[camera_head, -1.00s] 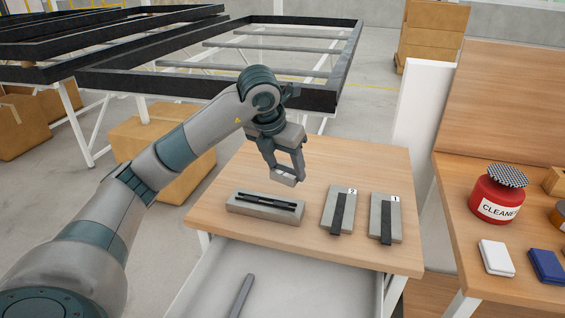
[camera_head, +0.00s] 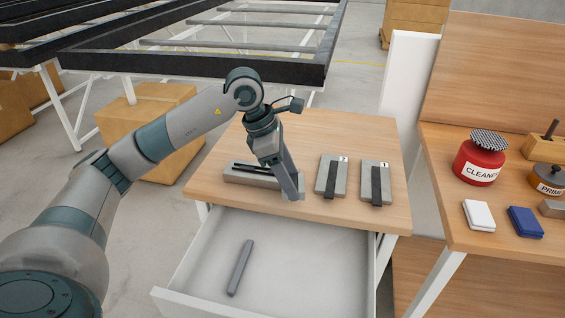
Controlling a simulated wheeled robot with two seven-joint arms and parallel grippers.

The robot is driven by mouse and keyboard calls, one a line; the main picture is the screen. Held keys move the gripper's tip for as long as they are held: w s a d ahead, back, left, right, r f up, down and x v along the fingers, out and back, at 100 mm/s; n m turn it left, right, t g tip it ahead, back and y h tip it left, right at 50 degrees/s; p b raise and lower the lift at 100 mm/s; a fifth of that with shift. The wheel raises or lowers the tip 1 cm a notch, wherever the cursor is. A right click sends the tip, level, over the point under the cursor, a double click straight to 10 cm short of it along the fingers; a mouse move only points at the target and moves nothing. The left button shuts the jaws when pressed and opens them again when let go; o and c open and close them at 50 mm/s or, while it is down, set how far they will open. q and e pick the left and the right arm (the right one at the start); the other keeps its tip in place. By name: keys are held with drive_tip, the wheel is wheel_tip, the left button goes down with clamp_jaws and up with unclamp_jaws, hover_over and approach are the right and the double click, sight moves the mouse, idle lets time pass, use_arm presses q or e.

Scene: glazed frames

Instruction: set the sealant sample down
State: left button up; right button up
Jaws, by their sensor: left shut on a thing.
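My left gripper (camera_head: 292,194) points down over the table, in front of the right end of a grey block (camera_head: 236,178) with a dark slot or strip on top. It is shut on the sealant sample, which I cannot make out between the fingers. I cannot tell whether the sample touches the table. To the right lie two grey plates, each with a black strip: the plate marked 2 (camera_head: 325,176) and the plate marked 1 (camera_head: 368,181). My right gripper is not in view.
An open drawer (camera_head: 290,265) below the table's front edge holds a grey bar (camera_head: 239,267). On the right bench stand a red cleaner tin (camera_head: 478,165), a primer pot (camera_head: 546,181), a white pad (camera_head: 479,215) and a blue pad (camera_head: 525,221). Window frames (camera_head: 200,62) stand behind.

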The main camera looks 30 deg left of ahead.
use_arm(q)
drive_tip(key=s+d+f+m+g+y, duration=0.2)
drive_tip(key=s+m, duration=0.4)
drive_tip(key=m, duration=0.6)
drive_tip(key=s+d+f+m+g+y, duration=0.1)
drive_tip(key=s+d+f+m+g, duration=0.3)
drive_tip(key=m, duration=0.8)
drive_tip(key=s+d, duration=0.1)
drive_tip(key=d, duration=0.1)
drive_tip(key=shift+s+d+f+g+y, duration=0.3)
drive_tip(key=shift+s+d+f+y, duration=0.05)
drive_tip(key=shift+d+y, duration=0.05)
drive_tip(key=shift+d, duration=0.15)
